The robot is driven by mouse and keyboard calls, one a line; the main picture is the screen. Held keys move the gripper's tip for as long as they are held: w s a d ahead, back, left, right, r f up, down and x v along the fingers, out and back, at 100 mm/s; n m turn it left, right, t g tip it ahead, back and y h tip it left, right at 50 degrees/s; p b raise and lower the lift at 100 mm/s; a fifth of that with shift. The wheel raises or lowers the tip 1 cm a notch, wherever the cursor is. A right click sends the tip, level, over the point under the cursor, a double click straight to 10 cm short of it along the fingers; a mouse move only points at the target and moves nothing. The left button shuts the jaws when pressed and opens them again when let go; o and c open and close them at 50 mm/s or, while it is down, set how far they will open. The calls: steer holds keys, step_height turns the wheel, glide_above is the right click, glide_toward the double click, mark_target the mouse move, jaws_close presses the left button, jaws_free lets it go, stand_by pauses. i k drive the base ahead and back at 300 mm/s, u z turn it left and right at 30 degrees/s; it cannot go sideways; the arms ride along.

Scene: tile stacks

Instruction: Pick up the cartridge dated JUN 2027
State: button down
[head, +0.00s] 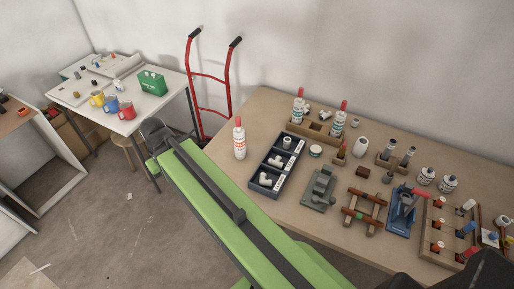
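Three white cartridges with red nozzles show in the head view. One cartridge (240,142) stands upright alone on the left part of the brown workbench (262,108). Two others, a left one (298,110) and a right one (339,124), stand upright in a wooden holder (309,134) near the back of the bench. Their labels carry print, but it is too small to read, so I cannot tell which is dated JUN 2027. My green arm crosses the foreground. I cannot make out my gripper's fingers anywhere in this view.
A dark divided tray (256,186) with white pipe fittings lies right of the lone cartridge. Clamps, bottles and a wooden tool rack crowd the bench's right side. A red hand truck (209,77) stands behind. A white table (150,100) with mugs is at left. Floor between is mostly clear.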

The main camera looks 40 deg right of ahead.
mark_target(239, 140)
steer(key=u, duration=0.25)
steer(key=k, duration=0.35)
steer(key=z, duration=1.1)
steer(key=k, duration=1.35)
steer(key=z, duration=0.1)
steer(key=i, duration=0.9)
steer(key=u, duration=0.75)
steer(key=i, duration=1.2)
steer(key=u, duration=0.9)
